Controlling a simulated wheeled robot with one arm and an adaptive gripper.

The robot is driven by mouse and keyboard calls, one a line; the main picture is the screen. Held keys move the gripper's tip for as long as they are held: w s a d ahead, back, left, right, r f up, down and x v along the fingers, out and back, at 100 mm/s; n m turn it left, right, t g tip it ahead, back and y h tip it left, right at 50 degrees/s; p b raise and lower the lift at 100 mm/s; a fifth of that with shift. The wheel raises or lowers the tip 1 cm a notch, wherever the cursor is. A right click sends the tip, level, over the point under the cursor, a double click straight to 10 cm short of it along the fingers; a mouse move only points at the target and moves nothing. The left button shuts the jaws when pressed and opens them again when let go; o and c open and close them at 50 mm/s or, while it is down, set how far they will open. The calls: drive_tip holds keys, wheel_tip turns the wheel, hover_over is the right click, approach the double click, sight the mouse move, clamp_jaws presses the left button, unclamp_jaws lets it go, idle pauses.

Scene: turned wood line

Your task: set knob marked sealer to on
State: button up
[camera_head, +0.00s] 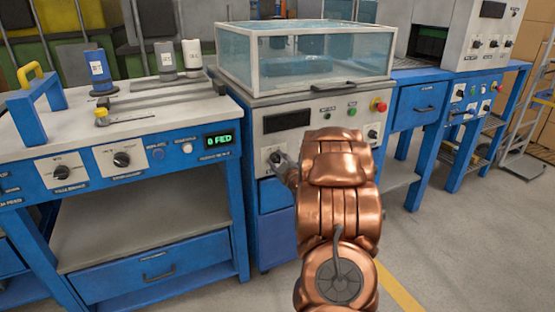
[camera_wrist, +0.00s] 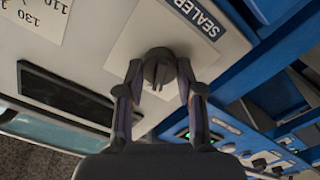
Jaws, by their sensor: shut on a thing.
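The sealer knob (camera_wrist: 160,68) is a dark round knob on a pale plate in the wrist view. Its label (camera_wrist: 197,15) reads SEALER. My gripper (camera_wrist: 158,85) is shut on this knob, with one finger on each side of it. The knob's on and off marks cannot be read here. In the head view my copper arm reaches to the front panel of the machine under the glass tank (camera_head: 305,60).
A dark display (camera_wrist: 65,95) lies beside the knob. A scale plate (camera_wrist: 35,20) with 110, 120 and 130 is at the upper left. A red emergency button (camera_head: 378,104) is on the panel. A left bench (camera_head: 120,125) and a right blue bench (camera_head: 420,97) flank the machine.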

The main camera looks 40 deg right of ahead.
drive_tip(key=m+p, duration=0.3)
drive_tip(key=p, duration=0.1)
drive_tip(key=shift+r, duration=0.2)
drive_tip(key=m+p, duration=0.3)
drive_tip(key=shift+d+m, duration=0.1)
drive_tip(key=shift+m, duration=0.2)
drive_tip(key=m+p, duration=0.3)
drive_tip(key=m, duration=0.1)
drive_tip(key=shift+f+p, duration=0.15)
drive_tip(key=shift+p, duration=0.15)
drive_tip(key=shift+m, duration=0.3)
drive_tip(key=o, duration=1.1)
drive_tip(key=shift+o, duration=0.2)
drive_tip(key=v, duration=1.2)
